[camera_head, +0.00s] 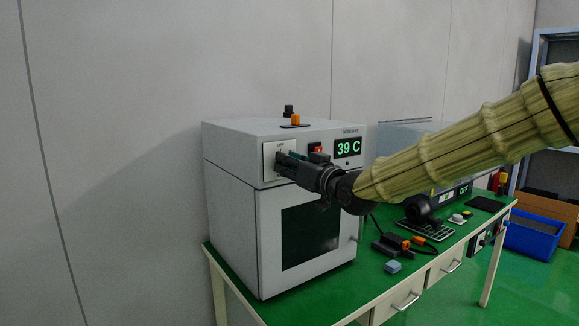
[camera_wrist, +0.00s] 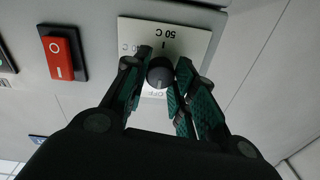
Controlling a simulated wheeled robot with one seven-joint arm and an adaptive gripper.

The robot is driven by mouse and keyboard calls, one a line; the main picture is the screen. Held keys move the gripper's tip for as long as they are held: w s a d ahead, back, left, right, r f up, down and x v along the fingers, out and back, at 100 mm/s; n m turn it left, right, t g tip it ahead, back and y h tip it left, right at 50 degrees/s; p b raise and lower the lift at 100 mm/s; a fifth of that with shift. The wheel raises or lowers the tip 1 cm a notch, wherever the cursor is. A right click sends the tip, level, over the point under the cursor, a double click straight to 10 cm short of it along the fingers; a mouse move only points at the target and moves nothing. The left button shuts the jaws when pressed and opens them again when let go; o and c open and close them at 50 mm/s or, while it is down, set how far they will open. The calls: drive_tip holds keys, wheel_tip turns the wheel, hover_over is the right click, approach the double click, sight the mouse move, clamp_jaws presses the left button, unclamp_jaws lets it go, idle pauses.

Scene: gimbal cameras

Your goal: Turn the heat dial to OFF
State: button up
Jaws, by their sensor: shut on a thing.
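The heat dial (camera_wrist: 160,73) is a small dark round knob on a white plate (camera_wrist: 195,38) marked 50 C, another C label and OFF, all upside down in the wrist view. My gripper (camera_wrist: 162,76) is at the dial, its two green-padded fingers closed on either side of it. In the head view my gripper (camera_head: 282,162) reaches the upper left of the front of a white oven (camera_head: 230,230) and covers most of the dial. I cannot clearly tell which mark the dial points at. The green display (camera_head: 348,148) reads 39 C.
A red rocker switch (camera_wrist: 60,58) sits beside the dial plate. The oven stands on a green-topped table (camera_head: 335,297) with a blue block (camera_head: 393,267), dark connectors and a second device with a display reading OFF. A blue bin (camera_head: 533,237) stands on the floor at right.

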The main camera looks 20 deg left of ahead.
idle(0.4)
drive_tip(key=o, duration=1)
drive_tip(key=shift+o, duration=0.2)
drive_tip(key=shift+d, duration=0.1)
drive_tip(key=v, duration=1.1)
drive_tip(key=shift+s+d, duration=0.25)
drive_tip(key=shift+d, duration=0.1)
